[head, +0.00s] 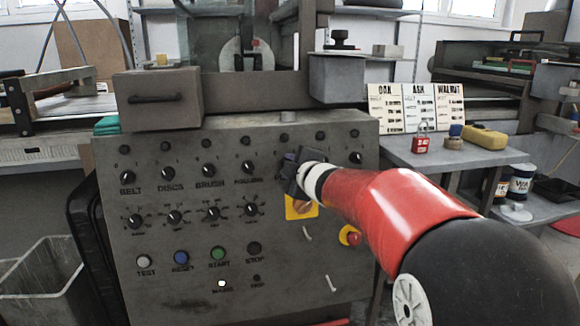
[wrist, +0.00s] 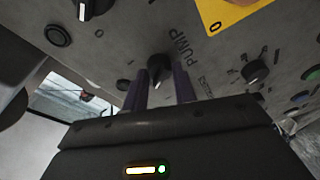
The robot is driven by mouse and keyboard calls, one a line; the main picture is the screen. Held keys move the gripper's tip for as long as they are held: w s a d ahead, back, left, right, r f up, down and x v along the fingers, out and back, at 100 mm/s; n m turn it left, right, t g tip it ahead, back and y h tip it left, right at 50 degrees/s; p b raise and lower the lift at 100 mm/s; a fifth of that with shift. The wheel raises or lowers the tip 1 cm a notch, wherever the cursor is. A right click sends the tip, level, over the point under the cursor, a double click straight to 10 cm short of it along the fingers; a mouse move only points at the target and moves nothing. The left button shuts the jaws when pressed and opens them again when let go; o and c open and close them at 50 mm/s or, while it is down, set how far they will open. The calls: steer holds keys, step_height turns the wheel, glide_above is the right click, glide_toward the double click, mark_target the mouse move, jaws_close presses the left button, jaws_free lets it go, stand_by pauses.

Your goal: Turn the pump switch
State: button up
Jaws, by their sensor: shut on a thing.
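The pump switch is a black rotary knob (wrist: 159,68) beside the printed word PUMP in the wrist view. My gripper (wrist: 161,88) has one finger on each side of this knob and is shut on it. In the head view my gripper (head: 289,170) is at the upper right part of the grey control panel (head: 190,300) and hides the knob and most of its label. A small light mark shows on the knob between the fingers, but its exact angle is hard to read.
Knobs for belt (head: 127,177), discs (head: 165,173), brush (head: 207,171) and rolling (head: 247,169) stand in the same row. A yellow plate with an orange-red switch (head: 301,206) sits just below my gripper. A red emergency button (head: 351,236) is lower right, near my arm.

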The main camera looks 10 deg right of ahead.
steer(key=o, duration=1)
steer(key=shift+c, duration=0.2)
steer(key=p+v, duration=0.1)
steer(key=v, duration=0.6)
steer(key=shift+s, duration=0.4)
steer(key=shift+r, duration=0.1)
steer(key=s+d+f+m+g+h+p, duration=0.1)
steer(key=s+f+m+g+h, duration=0.25)
steer(key=s+m, duration=0.5)
steer(key=s+d+f+m+g+h+p, duration=0.1)
steer(key=s+d+f+m+g+h, duration=0.25)
steer(key=s, duration=0.75)
steer(key=s+a+f+m+g+y, duration=0.3)
steer(key=s+a+f, duration=0.3)
steer(key=s, duration=0.4)
steer(key=shift+s+m+y, duration=0.2)
steer(key=shift+m+y, duration=0.1)
steer(key=shift+m, duration=0.1)
